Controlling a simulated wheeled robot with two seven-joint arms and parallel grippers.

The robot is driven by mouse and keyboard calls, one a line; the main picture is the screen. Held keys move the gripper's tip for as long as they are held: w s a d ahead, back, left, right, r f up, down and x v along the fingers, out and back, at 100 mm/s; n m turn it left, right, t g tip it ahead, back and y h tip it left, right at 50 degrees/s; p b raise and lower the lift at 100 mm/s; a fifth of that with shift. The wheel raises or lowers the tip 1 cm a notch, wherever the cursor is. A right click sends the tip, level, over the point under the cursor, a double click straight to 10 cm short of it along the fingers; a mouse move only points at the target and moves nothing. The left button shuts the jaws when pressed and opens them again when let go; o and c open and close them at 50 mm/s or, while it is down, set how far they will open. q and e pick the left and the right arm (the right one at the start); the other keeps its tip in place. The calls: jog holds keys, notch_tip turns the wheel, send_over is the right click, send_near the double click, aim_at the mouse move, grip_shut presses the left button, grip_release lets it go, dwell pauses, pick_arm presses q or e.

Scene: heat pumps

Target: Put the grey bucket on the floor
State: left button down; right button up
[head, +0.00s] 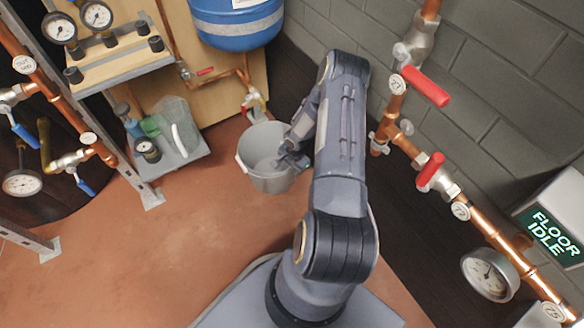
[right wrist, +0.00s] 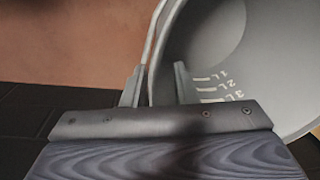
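The grey bucket (head: 268,178) is in the middle of the head view, with its opening facing up and a light handle along its left side. It is below a small tap with a red handle, and I cannot tell whether its base touches the floor (head: 215,235). My right gripper (head: 285,162) is at the bucket's right rim. In the right wrist view the fingers (right wrist: 158,88) are close together on either side of the bucket's wall (right wrist: 235,85), one outside and one inside, beside the litre marks. My left gripper is out of view.
A low shelf (head: 185,152) with bottles stands left of the bucket. A blue tank (head: 237,25) is behind it. Copper pipes with red valve handles (head: 425,88) run along the right wall. A sign (head: 553,230) reads "FLOOR IDLE". Floor at the front left is clear.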

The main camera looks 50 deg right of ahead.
jog(key=shift+r, duration=0.2)
notch_tip(320, 180, up, 12)
jog(key=s+p, duration=0.1)
jog(key=p, duration=0.4)
jog(key=shift+s, duration=0.25)
jog(key=shift+f, duration=0.15)
